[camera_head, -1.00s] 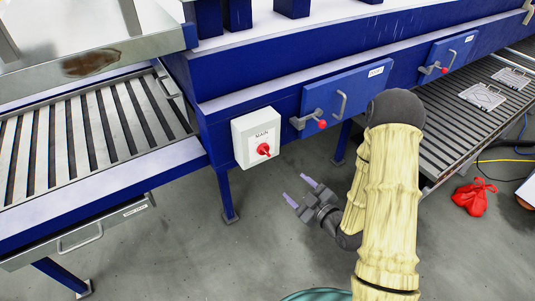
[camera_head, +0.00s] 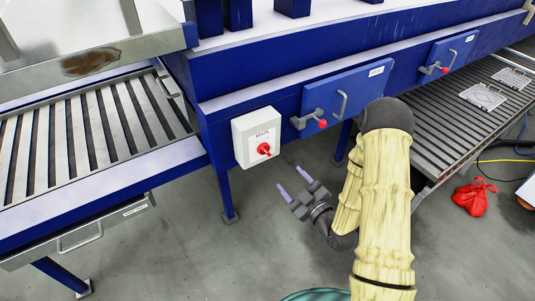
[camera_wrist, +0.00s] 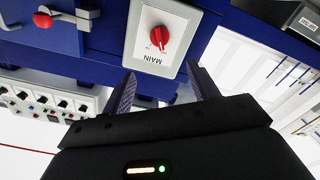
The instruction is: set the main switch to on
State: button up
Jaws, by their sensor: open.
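The main switch is a red rotary knob (camera_head: 264,149) on a white box (camera_head: 244,150) labelled MAIN, fixed to the blue frame's front corner. In the wrist view the red knob (camera_wrist: 158,37) shows upside down on its white plate (camera_wrist: 155,62), beyond and between my fingers. My gripper (camera_head: 293,182) is open and empty, below and to the right of the box, apart from it. In the wrist view my gripper (camera_wrist: 163,90) has its two fingers spread. Small marks sit beside the knob; I cannot tell surely which setting it points to.
A blue door (camera_head: 346,98) with a grey handle and a red-tipped latch (camera_head: 322,123) is right of the switch. A slatted roller bed (camera_head: 92,130) lies to the left. A red bag (camera_head: 475,197) is on the floor at right. The floor below the switch is clear.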

aim_at(267, 153)
jog(key=shift+w+a+f+b, duration=0.15)
jog(key=shift+w+b, duration=0.2)
jog(key=shift+b, duration=0.9)
jog(key=shift+w+a+f+b, duration=0.15)
jog(key=shift+w+b, duration=0.2)
jog(key=shift+b, duration=0.85)
jog(key=shift+b, duration=0.4)
jog(key=b, duration=0.5)
jog(key=shift+w+a+b, duration=0.3)
jog(key=shift+a, duration=0.1)
jog(key=p+x, duration=0.1)
jog(key=x, duration=0.4)
jog(key=p+x, duration=0.1)
jog(key=x, duration=0.5)
jog(key=shift+w+a+r+p, duration=0.2)
jog(key=shift+w+r+p, duration=0.05)
jog(key=shift+p, duration=0.1)
jog(key=c, duration=1)
